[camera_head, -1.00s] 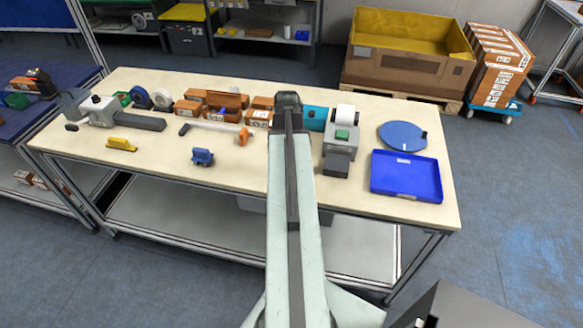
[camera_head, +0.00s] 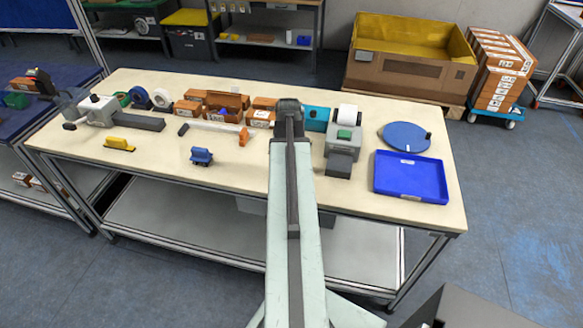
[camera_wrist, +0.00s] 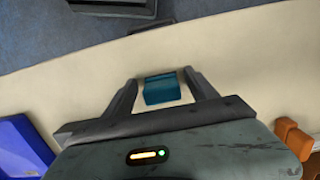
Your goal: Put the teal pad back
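The teal pad (camera_head: 317,118) stands upright-looking at the back of the table, just right of my arm's end and beside the grey label printer. In the wrist view the teal pad (camera_wrist: 161,89) appears between the two fingers of my gripper (camera_wrist: 160,85). The fingers are spread, with a narrow pale gap showing on each side of the pad. I see no clear contact. Whether the pad is between the fingertips or a little beyond them I cannot tell. In the head view my arm hides the fingers and part of the pad.
The grey printer (camera_head: 341,152) with a white roll stands close on the right. Beyond it are a blue disc (camera_head: 404,137) and a blue tray (camera_head: 408,188). Orange boxes (camera_head: 262,115) crowd the left side. A blue stamp-like item (camera_head: 201,157) lies nearer the front, with bare table around it.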

